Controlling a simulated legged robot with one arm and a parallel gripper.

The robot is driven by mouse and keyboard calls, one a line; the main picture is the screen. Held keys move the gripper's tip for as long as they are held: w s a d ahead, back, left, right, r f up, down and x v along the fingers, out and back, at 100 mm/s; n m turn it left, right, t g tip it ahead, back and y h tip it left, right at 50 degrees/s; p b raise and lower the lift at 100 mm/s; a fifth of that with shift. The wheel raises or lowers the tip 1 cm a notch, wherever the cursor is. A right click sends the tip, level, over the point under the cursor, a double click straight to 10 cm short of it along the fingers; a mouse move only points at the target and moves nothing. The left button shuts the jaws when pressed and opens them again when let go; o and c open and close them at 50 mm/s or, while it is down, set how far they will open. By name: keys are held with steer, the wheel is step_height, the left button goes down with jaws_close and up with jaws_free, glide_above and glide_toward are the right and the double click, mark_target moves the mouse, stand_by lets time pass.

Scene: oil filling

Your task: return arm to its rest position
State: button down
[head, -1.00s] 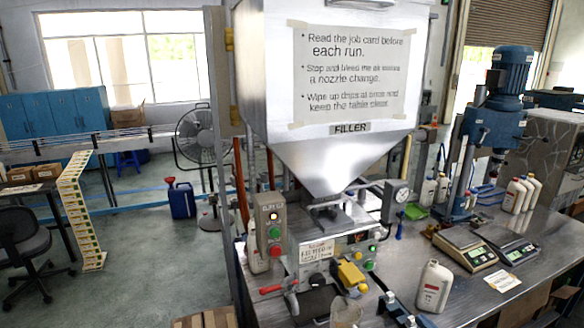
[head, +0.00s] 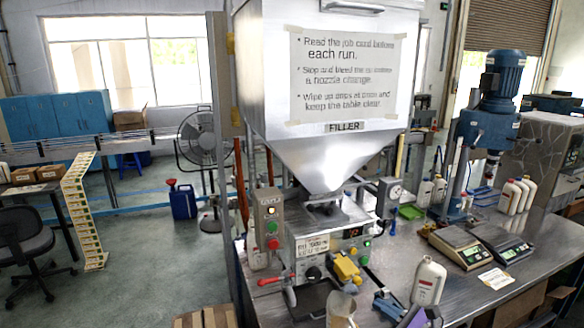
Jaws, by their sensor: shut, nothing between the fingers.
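My gripper and arm do not show in the head view. The filler (head: 332,178), a metal hopper narrowing to a funnel, stands in the middle over its control unit (head: 318,246) with a yellow part (head: 348,269) in front. A clear cup (head: 341,308) stands at the bottom edge, partly cut off. A white bottle (head: 428,281) stands upright on the metal table (head: 465,292). A blue and grey device (head: 388,304) lies at the table's front, cut off by the bottom edge.
Two scales (head: 458,247) (head: 500,242) and a blue drill-like machine (head: 490,125) stand on the right. Several white bottles (head: 517,196) are behind them. A fan (head: 200,140), blue jerrycan (head: 183,202) and chair (head: 20,240) are left. The floor (head: 145,260) between is largely clear.

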steer(key=s+a+r+n+g+y, duration=0.2)
steer(key=s+a+r+n+g, duration=0.15)
steer(key=a, duration=0.35)
steer(key=s+a+r+n+g+y, duration=0.1)
steer(key=s+a+r+n+g, duration=0.15)
steer(key=a+n, duration=0.35)
steer(key=s+a+n+g+h+b, duration=0.2)
steer(key=s+a+n+g, duration=0.7)
steer(key=s, duration=0.5)
steer(key=s+d+f+n+h+b, duration=0.1)
steer(key=s+d+f+n+h, duration=0.1)
steer(key=s+d+h, duration=0.4)
steer(key=s+d+f+n+h+b, duration=0.1)
steer(key=s+d+n+h, duration=0.3)
steer(key=s, duration=1)
steer(key=d+f+h, duration=0.1)
steer(key=d+h, duration=0.1)
steer(key=h, duration=0.1)
steer(key=shift+f+g, duration=0.3)
